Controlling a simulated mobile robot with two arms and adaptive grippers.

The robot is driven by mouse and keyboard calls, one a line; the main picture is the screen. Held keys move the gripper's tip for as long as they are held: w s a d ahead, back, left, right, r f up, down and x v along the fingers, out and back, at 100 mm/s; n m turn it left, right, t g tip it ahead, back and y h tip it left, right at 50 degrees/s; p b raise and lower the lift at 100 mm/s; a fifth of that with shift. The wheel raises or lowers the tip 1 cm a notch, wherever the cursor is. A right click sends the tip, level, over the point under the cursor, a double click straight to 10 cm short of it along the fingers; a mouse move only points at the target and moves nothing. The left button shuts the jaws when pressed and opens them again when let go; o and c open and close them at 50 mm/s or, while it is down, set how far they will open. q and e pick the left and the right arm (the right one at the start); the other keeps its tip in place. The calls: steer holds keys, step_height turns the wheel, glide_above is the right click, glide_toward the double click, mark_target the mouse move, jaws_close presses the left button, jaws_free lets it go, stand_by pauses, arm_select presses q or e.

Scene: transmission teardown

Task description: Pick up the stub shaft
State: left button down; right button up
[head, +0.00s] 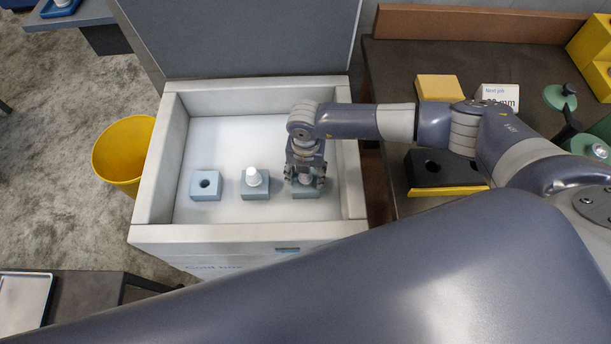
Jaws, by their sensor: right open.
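My right gripper (305,182) points down into the open white bin and is open, its fingers on either side of a small pale pinkish part (305,177). This part stands in the rightmost blue-grey block (307,195); the gripper covers much of both. I cannot tell whether the fingers touch the part. A white stepped part (253,176) stands upright in the middle block (256,193). The left block (198,193) has an empty round hole. I cannot tell for sure which part is the stub shaft. My left gripper is not in view.
The bin's pale walls (156,185) surround the blocks, and its grey lid (240,40) stands raised behind. A yellow bucket (120,155) is at left. A dark bench (385,75) at right holds a yellow block (438,88), a black block and green parts.

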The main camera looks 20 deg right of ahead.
steer(key=shift+c, duration=0.3)
steer(key=shift+r, duration=0.1)
jaws_close()
